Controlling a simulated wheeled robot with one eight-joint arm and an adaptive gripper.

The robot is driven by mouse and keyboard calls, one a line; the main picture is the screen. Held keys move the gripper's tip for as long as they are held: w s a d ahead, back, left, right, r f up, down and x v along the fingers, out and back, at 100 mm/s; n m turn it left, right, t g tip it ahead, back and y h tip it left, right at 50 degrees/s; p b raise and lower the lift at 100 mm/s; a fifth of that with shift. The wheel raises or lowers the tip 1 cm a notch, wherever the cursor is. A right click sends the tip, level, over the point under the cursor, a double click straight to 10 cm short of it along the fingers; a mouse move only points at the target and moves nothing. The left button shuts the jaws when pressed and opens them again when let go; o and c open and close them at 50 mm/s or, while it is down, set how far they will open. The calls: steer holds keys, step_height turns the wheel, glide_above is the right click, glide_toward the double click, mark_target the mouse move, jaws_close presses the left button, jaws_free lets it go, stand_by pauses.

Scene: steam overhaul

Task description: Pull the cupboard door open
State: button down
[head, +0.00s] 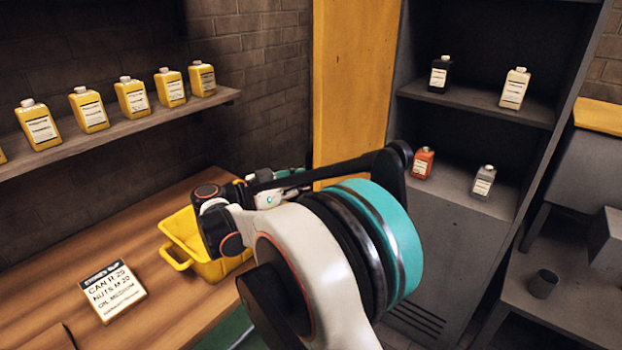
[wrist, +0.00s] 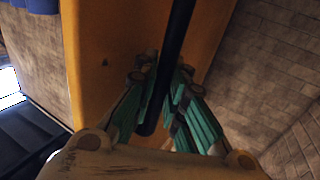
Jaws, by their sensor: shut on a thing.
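The cupboard door (head: 352,75) is a yellow panel at the left side of the grey cupboard (head: 450,235) in the head view. It stands open, with the cupboard's shelves showing to its right. In the wrist view the yellow door (wrist: 105,65) fills the middle, and a long black bar handle (wrist: 181,35) runs in front of it. My gripper (wrist: 164,88) has its green-padded fingers on both sides of the handle, near its lower end, and is shut on it. In the head view my arm hides the door's lower part and most of the gripper.
The cupboard holds a black bottle (head: 440,73), a cream bottle (head: 514,89), an orange bottle (head: 423,163) and a grey bottle (head: 483,182). A wooden bench (head: 190,305) at left carries a yellow bin (head: 180,235) and a sign (head: 113,291). A grey table (head: 572,300) stands at right.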

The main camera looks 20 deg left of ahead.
steer(key=shift+s+a, duration=0.1)
steer(key=shift+s, duration=0.05)
steer(key=c, duration=1.8)
jaws_free()
steer(key=shift+s, duration=0.1)
steer(key=shift+o, duration=1)
steer(key=shift+s+a+r, duration=0.1)
steer(key=v, duration=1.1)
steer(key=shift+s+a, duration=0.2)
steer(key=shift+a, duration=0.05)
